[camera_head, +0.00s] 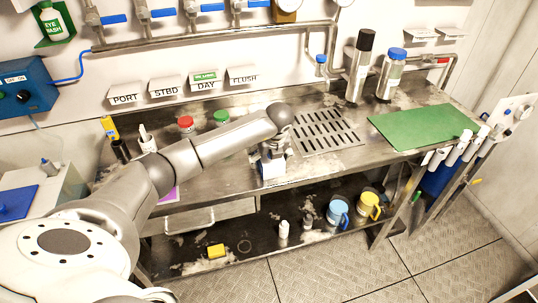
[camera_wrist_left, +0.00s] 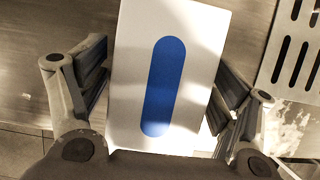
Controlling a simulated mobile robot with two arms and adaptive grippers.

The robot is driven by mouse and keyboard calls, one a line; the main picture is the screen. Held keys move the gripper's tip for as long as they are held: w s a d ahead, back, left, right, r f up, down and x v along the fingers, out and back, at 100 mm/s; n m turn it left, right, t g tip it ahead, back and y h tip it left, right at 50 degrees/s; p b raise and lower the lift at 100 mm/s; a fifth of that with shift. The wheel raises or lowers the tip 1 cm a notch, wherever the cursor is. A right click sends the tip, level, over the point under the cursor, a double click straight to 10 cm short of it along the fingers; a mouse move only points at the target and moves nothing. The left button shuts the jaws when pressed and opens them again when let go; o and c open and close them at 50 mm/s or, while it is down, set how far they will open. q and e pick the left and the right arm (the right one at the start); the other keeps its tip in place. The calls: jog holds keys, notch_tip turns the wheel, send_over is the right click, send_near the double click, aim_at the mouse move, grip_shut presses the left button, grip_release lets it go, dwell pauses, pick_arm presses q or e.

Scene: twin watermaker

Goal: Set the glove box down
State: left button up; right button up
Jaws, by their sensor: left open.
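The glove box, white with a long blue oval on its face, fills the middle of the left wrist view (camera_wrist_left: 168,25). In the head view a small part of the glove box (camera_head: 272,169) shows below my left gripper (camera_head: 272,152), at the front edge of the metal bench (camera_head: 335,165). My left gripper is open, and its fingers (camera_wrist_left: 165,100) stand on both sides of the box. The box's underside is hidden, so I cannot tell whether it rests on the bench. My right gripper is not in view.
A slotted drain grate (camera_head: 325,132) and a green mat (camera_head: 424,127) lie to the right on the bench. Two bottles (camera_head: 390,75) (camera_head: 358,72) stand behind. Red-capped (camera_head: 186,124) and green-capped (camera_head: 222,118) containers stand behind my arm. Blue and yellow mugs (camera_head: 338,212) (camera_head: 369,205) stand on the lower shelf.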

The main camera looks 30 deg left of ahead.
pick_arm(q)
jog(key=b+v, duration=0.2)
jog(key=v, duration=1)
jog(key=shift+r, duration=0.1)
jog(key=s+d+f+n+t+h, duration=0.1)
jog(key=d+f+n+t+h, duration=0.25)
jog(key=d+f+h, duration=1.65)
jog(key=s+a+f+n+t+y, duration=0.1)
jog(key=s+a+f+n+y, duration=0.3)
jog(key=f, duration=0.5)
jog(key=s+a+f+n+t+y, duration=0.1)
jog(key=s+a+f+n+y, duration=0.1)
jog(key=s+f+n+y, duration=0.6)
jog(key=s+a+f+n+t+y, duration=0.1)
jog(key=s+a+f+n, duration=0.15)
jog(key=f, duration=0.85)
jog(key=s+f+n+g+y, duration=0.1)
jog(key=s+f, duration=0.3)
jog(key=s, duration=0.7)
jog(key=s+a+f+n+g+y, duration=0.1)
jog(key=s+f+g, duration=0.3)
jog(key=s, duration=0.7)
jog(key=s+f+n+g+y, duration=0.1)
jog(key=s+f+n+g, duration=0.2)
jog(key=s, duration=0.9)
notch_tip(320, 180, down, 3)
jog(key=shift+a+r+n, duration=0.2)
jog(key=shift+r+n, duration=0.05)
jog(key=shift+n, duration=0.05)
